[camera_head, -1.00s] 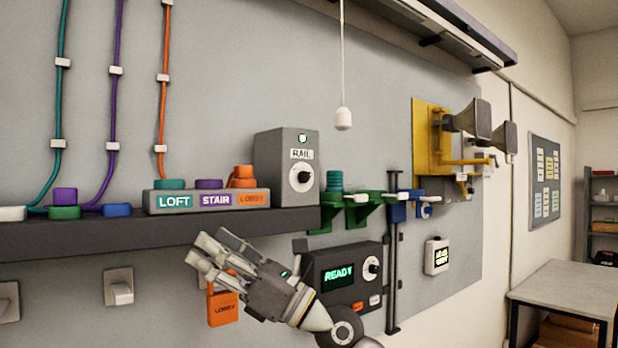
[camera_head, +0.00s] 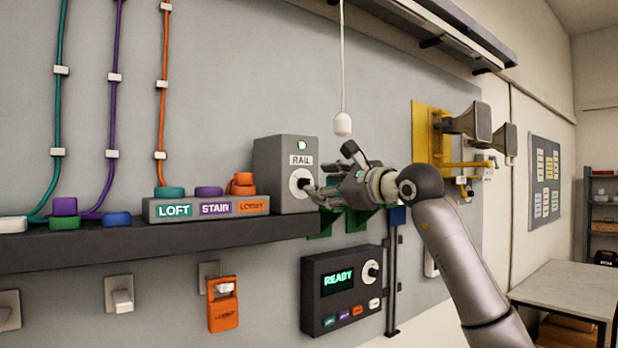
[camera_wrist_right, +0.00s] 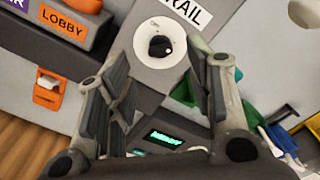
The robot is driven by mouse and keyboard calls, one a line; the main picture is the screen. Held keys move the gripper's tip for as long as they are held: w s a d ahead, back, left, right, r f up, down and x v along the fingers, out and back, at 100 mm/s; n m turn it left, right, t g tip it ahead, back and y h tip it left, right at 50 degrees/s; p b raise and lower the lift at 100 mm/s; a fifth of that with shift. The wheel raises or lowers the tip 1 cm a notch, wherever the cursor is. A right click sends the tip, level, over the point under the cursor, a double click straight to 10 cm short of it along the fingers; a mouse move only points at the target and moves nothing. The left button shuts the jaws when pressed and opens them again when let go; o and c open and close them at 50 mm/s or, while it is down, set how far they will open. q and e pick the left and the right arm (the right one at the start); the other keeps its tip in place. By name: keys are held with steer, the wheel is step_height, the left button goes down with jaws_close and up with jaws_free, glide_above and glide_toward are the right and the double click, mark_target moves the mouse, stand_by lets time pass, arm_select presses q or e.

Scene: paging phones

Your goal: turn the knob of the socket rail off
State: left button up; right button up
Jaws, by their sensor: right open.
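The socket rail's grey box (camera_head: 272,172), labelled RAIL, stands on the dark shelf. Its knob is black on a round white dial (camera_head: 300,176); a small green light shows above the label. In the right wrist view the knob (camera_wrist_right: 159,46) sits ahead, between the two fingers and beyond their tips. My right gripper (camera_head: 325,175) is open, just right of the knob, reaching in from the right. In the right wrist view the open fingers (camera_wrist_right: 155,70) have nothing between them; contact with the knob cannot be told. My left gripper is not in view.
A LOFT/STAIR/LOBBY block (camera_head: 205,207) stands left of the box on the shelf (camera_head: 130,237). A READY panel (camera_head: 340,288) hangs below. A white pull cord (camera_head: 342,124) hangs above my right gripper. Yellow horn bracket (camera_head: 428,140) is to the right.

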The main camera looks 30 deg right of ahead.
mark_target(307, 183)
steer(key=w+p, duration=0.1)
steer(key=w, duration=0.1)
steer(key=w+p, duration=0.1)
steer(key=w, duration=0.1)
steer(key=shift+w+a+r, duration=0.15)
steer(key=shift+w, duration=0.15)
steer(key=shift+w+a, duration=0.1)
steer(key=shift+w, duration=0.6)
steer(key=shift+c, duration=0.5)
steer(key=c, duration=0.9)
